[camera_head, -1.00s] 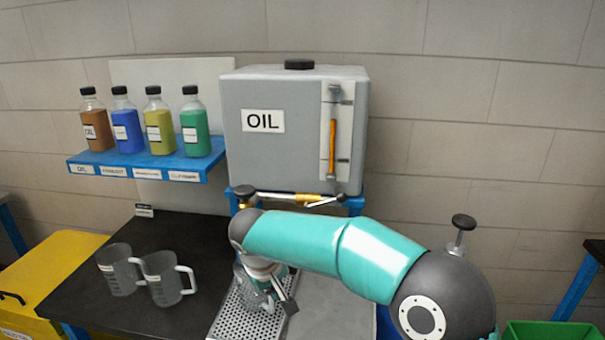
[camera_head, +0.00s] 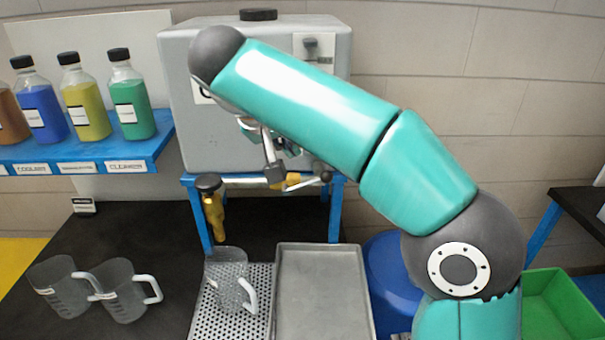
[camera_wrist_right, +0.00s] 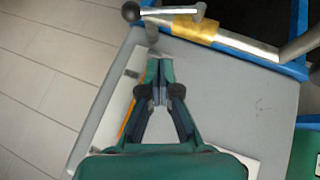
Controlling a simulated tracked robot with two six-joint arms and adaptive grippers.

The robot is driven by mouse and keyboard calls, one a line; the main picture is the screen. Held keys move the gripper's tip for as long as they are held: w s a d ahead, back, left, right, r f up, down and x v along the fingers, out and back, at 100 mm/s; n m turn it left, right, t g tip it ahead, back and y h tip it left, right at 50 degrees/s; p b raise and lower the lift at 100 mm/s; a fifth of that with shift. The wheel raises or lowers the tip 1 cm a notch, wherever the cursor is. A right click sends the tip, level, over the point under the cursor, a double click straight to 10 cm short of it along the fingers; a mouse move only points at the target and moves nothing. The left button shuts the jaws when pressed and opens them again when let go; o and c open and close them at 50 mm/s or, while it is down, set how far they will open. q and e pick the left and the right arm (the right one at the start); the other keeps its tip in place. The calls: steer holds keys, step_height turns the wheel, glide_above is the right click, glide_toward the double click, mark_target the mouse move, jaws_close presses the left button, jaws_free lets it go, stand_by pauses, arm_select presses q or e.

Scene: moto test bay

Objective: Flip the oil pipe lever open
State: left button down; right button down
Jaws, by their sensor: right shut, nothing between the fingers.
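The grey oil tank (camera_head: 185,130) stands at the back. Its oil pipe runs below the front and ends at a yellow spout with a black cap (camera_head: 210,205). The lever (camera_head: 308,182) is a thin metal bar with a dark ball end, lying along the pipe. In the right wrist view, the lever (camera_wrist_right: 172,11) and pipe (camera_wrist_right: 235,42) are at the top, beyond my fingertips. My right gripper (camera_head: 288,150) is in front of the tank, partly hidden by my arm. In the right wrist view, the gripper (camera_wrist_right: 160,70) is shut and empty, apart from the lever. My left gripper is not in view.
A clear jug (camera_head: 228,283) stands on the perforated drip tray (camera_head: 198,325) below the spout. A grey tray (camera_head: 320,290) lies beside it. Two more jugs (camera_head: 62,290) stand at left, below a blue bottle shelf (camera_head: 150,155). A blue drum (camera_head: 388,270) is at right.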

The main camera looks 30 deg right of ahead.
mark_target(301, 185)
steer(key=d+f, duration=0.1)
steer(key=f, duration=0.1)
steer(key=d+f, duration=0.1)
steer(key=f, duration=0.1)
steer(key=shift+s+d, duration=0.1)
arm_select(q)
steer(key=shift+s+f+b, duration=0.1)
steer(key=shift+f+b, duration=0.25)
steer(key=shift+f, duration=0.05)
arm_select(e)
steer(key=shift+s+d+f, duration=0.1)
steer(key=shift+s+f, duration=0.1)
steer(key=shift+f, duration=0.25)
steer(key=shift+s+d+f, duration=0.1)
steer(key=shift+s+f, duration=0.05)
steer(key=shift+f, duration=0.3)
steer(key=shift+w+a, duration=0.1)
